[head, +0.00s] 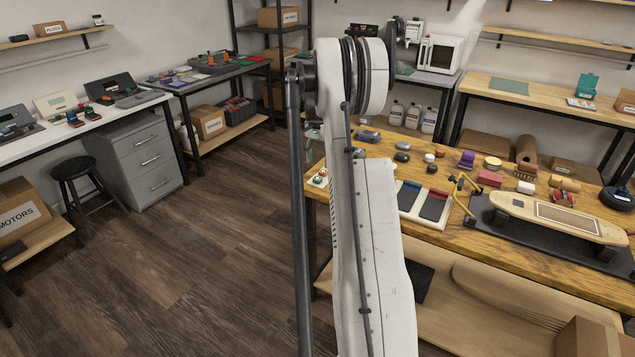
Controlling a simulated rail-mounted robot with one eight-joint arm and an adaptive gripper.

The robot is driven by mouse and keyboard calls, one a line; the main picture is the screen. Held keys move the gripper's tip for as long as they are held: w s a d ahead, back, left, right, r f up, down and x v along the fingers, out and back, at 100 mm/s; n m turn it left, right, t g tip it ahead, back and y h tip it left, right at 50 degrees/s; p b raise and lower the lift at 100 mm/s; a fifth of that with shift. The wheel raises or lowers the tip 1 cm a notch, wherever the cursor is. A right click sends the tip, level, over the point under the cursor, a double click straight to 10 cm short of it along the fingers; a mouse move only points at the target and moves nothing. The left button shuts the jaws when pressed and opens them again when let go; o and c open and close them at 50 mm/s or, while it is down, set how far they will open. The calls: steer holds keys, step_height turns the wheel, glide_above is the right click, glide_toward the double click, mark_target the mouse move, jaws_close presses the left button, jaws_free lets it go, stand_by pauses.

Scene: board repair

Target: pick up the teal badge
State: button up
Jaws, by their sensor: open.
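I cannot make out a teal badge for sure in the head view. Small round pieces (318,177) with green and red on them lie at the near left corner of the wooden workbench (490,252), too small to identify. A teal box-like item (586,85) stands on the bench at the back right. My white arm rises through the middle of the view and hides part of the workbench's left end. My gripper is not visible.
The workbench carries a tray with two dark pads (434,205), a skateboard deck (557,217) on a black mat, a yellow clamp-like frame (462,190) and several small parts. A stool (75,167) and drawers (143,150) stand left. The floor (190,270) between is clear.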

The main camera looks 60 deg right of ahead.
mark_target(318, 178)
steer(key=shift+w+f+b, duration=0.2)
steer(key=shift+f+b, duration=0.25)
steer(key=shift+f, duration=3.45)
steer(key=c, duration=0.8)
